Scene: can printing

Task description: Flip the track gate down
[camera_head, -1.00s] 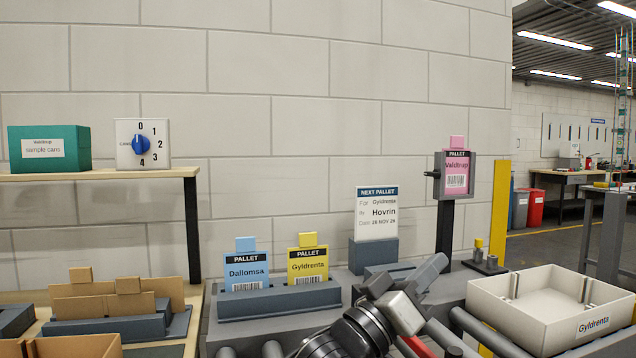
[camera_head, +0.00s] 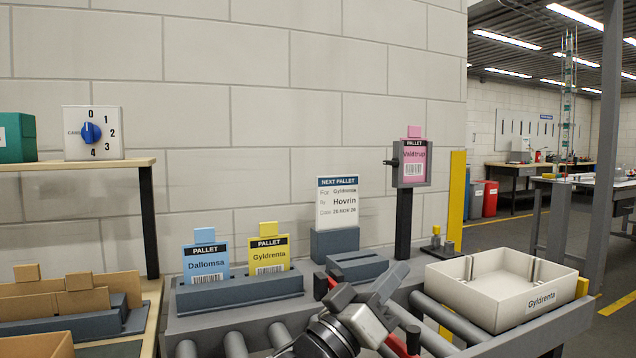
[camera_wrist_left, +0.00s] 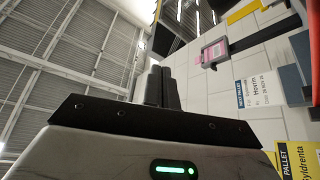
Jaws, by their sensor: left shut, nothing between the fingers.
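Red parts show on both sides of my left gripper: a red piece (camera_head: 399,346) at its lower right and a small red tip at its upper left. They look like one slanted red bar of the track gate, mostly hidden behind the gripper, so I cannot tell its exact pose. My left gripper (camera_head: 398,272) is over the roller track (camera_head: 446,316), its fingers pointing up and right. In the left wrist view its fingers (camera_wrist_left: 160,86) are together and empty. A red piece (camera_wrist_left: 301,52) shows at that view's right edge. My right gripper is not in view.
A cream tray marked Gyldrenta (camera_head: 540,302) sits on the rollers at right. A blue Dallomsa card (camera_head: 205,262) and yellow Gyldrenta card (camera_head: 268,256) stand in a grey holder. A pink Valdtrup card (camera_head: 414,164) is framed on a post. A yellow post (camera_head: 457,205) stands behind.

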